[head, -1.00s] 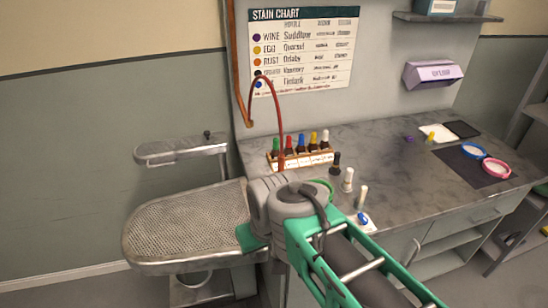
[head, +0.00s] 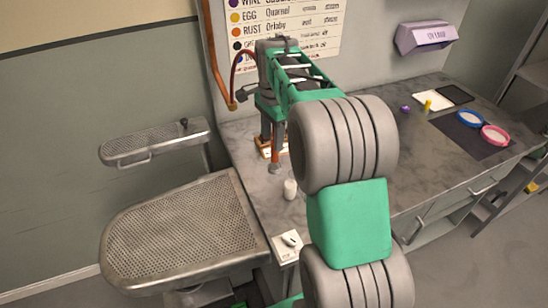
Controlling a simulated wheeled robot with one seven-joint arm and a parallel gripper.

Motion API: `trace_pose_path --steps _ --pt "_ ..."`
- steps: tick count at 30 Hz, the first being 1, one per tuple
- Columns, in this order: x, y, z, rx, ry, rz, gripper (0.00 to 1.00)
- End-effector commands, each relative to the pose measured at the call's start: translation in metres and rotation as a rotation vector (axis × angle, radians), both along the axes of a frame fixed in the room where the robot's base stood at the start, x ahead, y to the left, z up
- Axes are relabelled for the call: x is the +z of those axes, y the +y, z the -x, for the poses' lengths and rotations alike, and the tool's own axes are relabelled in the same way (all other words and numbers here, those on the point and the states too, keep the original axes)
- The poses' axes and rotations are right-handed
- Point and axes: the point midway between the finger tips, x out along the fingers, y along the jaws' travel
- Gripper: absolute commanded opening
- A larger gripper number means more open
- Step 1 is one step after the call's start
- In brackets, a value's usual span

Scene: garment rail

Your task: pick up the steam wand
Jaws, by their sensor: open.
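A dark red hose (head: 237,72) arcs from the copper pipe on the wall to behind my arm's far end. I cannot make out the steam wand for certain. My gripper (head: 270,138) points down over the back left of the counter, in front of the stain chart, and is open. A reddish-brown upright piece with a grey lower end (head: 274,168) shows just below it. I cannot tell whether that is the wand or another thing. My arm hides most of the bottle rack; only a bit of its wooden edge (head: 264,152) shows.
A white bottle (head: 290,188) and a small white pad (head: 288,244) stand near the counter's left front. A perforated board (head: 185,225) lies to the left.

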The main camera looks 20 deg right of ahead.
Motion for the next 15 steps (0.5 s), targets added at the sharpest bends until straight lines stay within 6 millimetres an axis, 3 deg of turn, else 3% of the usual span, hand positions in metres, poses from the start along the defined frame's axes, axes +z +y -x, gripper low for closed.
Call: trace_pose_path --steps 4,15 --pt "-0.013 -0.015 -0.018 -0.152 0.024 -0.007 0.48" --pt "-0.061 -0.012 -0.015 -0.171 0.030 -0.008 0.48"
